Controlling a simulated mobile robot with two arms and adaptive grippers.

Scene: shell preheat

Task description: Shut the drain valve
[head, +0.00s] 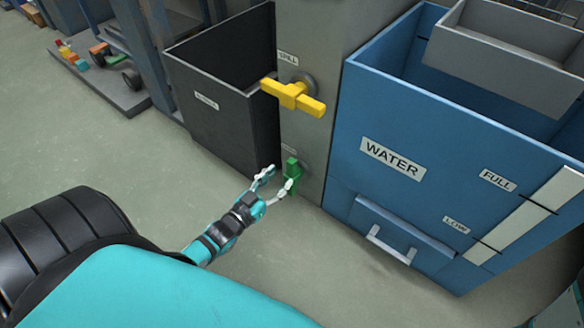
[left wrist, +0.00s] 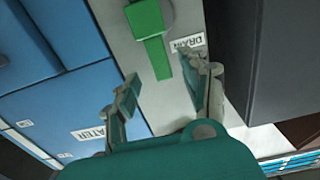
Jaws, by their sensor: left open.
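The green drain valve handle (head: 292,168) sits low on the grey panel, below the yellow valve. In the left wrist view the green handle (left wrist: 153,40) is a bar under a wider head, beside a "DRAIN" label (left wrist: 187,42). My left gripper (head: 279,178) is open at the handle, with one fingertip overlapping it in the head view. In the left wrist view the gripper (left wrist: 164,72) has its fingers apart, with the bar's end lying between the fingertips. I cannot tell whether a finger touches it. My right gripper is not in view.
A yellow valve handle (head: 293,96) sticks out above, next to a "SPILL" label (head: 288,59). A blue water tank (head: 345,130) stands to the right, and a dark open bin (head: 215,115) to the left. The floor in front is clear.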

